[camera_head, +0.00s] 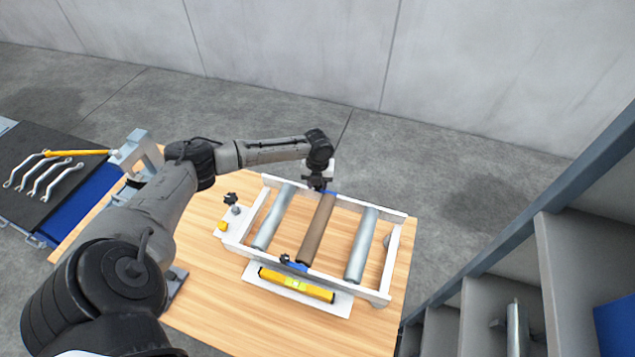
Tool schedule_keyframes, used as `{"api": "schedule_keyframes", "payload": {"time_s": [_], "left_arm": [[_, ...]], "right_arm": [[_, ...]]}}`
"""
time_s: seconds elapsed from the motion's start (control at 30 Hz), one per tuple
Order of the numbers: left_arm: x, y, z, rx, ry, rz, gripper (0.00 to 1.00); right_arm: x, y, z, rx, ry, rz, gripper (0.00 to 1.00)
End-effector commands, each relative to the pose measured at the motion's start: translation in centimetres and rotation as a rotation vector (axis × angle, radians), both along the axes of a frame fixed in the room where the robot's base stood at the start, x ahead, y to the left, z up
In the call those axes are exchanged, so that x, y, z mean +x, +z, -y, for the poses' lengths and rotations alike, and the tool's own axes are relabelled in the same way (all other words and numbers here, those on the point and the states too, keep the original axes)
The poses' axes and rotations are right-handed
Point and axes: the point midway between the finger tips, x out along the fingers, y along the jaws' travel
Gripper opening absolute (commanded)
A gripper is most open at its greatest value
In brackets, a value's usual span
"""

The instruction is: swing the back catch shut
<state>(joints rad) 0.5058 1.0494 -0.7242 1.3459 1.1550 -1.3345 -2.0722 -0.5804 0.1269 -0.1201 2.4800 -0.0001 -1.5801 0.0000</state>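A white roller frame (385,297) lies on the wooden table, with a brown roller (317,230) between two grey rollers. The back catch (331,193) is a small blue piece at the far end of the brown roller, mostly hidden by my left gripper. A front catch (297,265), blue with a black knob, sits at the near end of the brown roller. My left gripper (318,187) points down at the back catch, touching or just above it; I cannot tell which. Its fingers are too small and dark to tell open from shut. My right gripper is out of view.
A yellow spirit level (297,285) lies on a white plate before the frame. A black-knobbed piece (232,199) stands left of the frame. Wrenches (45,177) lie on a dark mat at far left. Grey shelving (575,260) rises at right. The table's front (270,325) is bare.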

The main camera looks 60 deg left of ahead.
Motion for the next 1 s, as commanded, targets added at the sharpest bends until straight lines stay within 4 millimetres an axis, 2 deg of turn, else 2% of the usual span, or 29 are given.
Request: {"api": "schedule_keyframes", "payload": {"time_s": [0.03, 0.2, 0.43, 0.57, 0.67, 1.0], "left_arm": [[0.0, 0.0, 0.0, 0.0, 0.0, 0.0, 0.41], [0.0, 0.0, 0.0, 0.001, 0.001, 0.001, 0.57], [0.0, 0.0, 0.0, 0.001, 0.001, 0.0, 0.57], [0.0, 0.7, -0.1, 0.002, 0.001, 0.0, 0.57], [0.0, 2.1, -0.1, 0.003, 0.0, 0.002, 0.57], [0.0, 8.7, -0.1, 0.003, 0.0, 0.003, 0.57]], "right_arm": [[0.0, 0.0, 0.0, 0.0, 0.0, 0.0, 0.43], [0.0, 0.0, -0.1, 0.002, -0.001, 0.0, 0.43], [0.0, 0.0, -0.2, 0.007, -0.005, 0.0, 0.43], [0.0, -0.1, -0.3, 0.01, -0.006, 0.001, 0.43], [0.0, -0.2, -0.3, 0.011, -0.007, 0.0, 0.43], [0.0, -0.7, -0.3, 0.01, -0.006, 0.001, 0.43]]}}
